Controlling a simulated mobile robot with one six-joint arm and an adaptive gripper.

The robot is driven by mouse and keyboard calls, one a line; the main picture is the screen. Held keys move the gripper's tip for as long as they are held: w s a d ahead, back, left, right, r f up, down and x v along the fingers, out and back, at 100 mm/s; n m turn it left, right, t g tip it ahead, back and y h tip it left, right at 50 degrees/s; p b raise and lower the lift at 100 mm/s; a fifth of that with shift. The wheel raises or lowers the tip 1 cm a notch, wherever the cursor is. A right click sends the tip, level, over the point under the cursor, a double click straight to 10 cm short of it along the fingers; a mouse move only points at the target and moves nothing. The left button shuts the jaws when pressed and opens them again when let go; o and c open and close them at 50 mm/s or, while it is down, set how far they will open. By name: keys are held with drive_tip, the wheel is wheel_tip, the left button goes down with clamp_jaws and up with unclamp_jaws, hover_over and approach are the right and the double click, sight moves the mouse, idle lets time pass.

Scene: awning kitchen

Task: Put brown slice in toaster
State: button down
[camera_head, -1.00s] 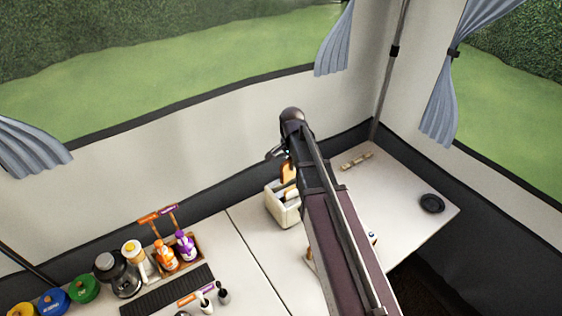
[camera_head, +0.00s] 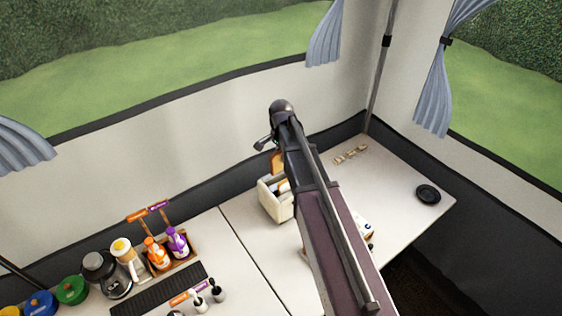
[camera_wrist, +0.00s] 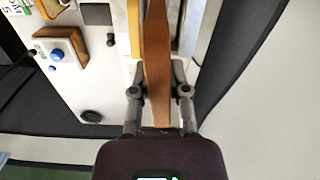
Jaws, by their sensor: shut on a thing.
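The brown slice (camera_wrist: 157,60) is between the fingers of my gripper (camera_wrist: 159,91) in the wrist view, seen nearly edge-on. My gripper is shut on it. In the head view, the slice (camera_head: 276,158) shows as a small orange-brown patch beside my arm, at the back edge of a cream box (camera_head: 278,208) that looks like the toaster. My arm hides part of this box and the gripper fingers there. Pale and grey parts lie on both sides of the slice in the wrist view. I cannot tell whether the slice is inside a slot.
A dark round object (camera_head: 428,194) and small tan pieces (camera_head: 350,154) lie on the right counter. Bottles in a wooden rack (camera_head: 185,250), a coffee pot (camera_head: 105,274) and coloured lids (camera_head: 72,289) stand at left. The tent wall is close behind the box.

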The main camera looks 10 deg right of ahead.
sight(279, 157)
drive_tip(key=shift+m, duration=0.6)
drive_tip(key=w+f+b, duration=0.2)
drive_tip(key=w+f, duration=0.1)
drive_tip(key=shift+f, duration=0.15)
drive_tip(key=shift+f+b, duration=4.2)
drive_tip(key=shift+b, duration=0.2)
drive_tip(key=c, duration=0.5)
unclamp_jaws()
drive_tip(key=shift+c, duration=0.2)
drive_tip(key=shift+o, duration=0.3)
